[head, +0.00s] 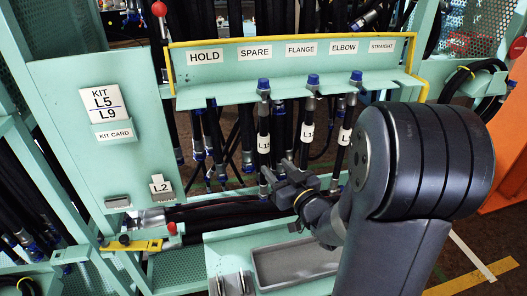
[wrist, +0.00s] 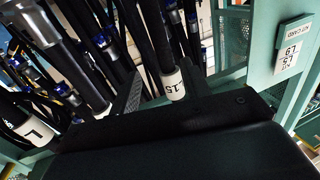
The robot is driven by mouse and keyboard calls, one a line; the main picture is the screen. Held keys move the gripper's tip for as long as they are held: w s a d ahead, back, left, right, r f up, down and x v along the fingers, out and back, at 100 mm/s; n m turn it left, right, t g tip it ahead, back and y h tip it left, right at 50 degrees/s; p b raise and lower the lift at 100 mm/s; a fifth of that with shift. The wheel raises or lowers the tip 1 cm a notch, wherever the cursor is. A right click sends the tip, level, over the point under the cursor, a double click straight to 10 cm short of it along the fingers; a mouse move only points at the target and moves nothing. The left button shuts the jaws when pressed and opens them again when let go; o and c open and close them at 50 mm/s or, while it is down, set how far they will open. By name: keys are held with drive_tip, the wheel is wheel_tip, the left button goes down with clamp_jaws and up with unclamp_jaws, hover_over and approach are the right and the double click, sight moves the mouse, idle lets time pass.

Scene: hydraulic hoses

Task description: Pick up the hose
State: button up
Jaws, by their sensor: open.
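Three labelled black hoses with blue caps hang from the teal rack bar in the head view. The left one (head: 263,122) has a white tag reading L15, partly cut off there. Its tag (wrist: 172,84) reads L15 in the wrist view. The middle hose (head: 308,117) and the right hose (head: 346,120) have tags only partly readable. My gripper (head: 276,172) is open, by the lower end of the left hose, its fingers pointing left. I cannot tell whether it touches the hose. A large dark part of my gripper fills the lower wrist view.
The rack bar (head: 225,92) has signs HOLD, SPARE, FLANGE, ELBOW and STRAIGHT. A teal panel (head: 70,75) with kit cards stands at left. A grey tray (head: 295,262) lies below my gripper. More hoses hang close behind. Yellow rails edge the rack.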

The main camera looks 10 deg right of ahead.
sight(265, 158)
drive_tip(key=x, duration=0.2)
drive_tip(key=p+x, duration=0.1)
drive_tip(key=x, duration=0.2)
drive_tip(key=p+x, duration=0.1)
drive_tip(key=x, duration=0.1)
drive_tip(key=shift+w+a+r, duration=0.1)
drive_tip(key=shift+a+r, duration=0.15)
drive_tip(key=shift+a, duration=0.2)
drive_tip(key=shift+w+a, duration=0.1)
drive_tip(key=shift+w, duration=0.4)
drive_tip(key=shift+c, duration=0.5)
clamp_jaws()
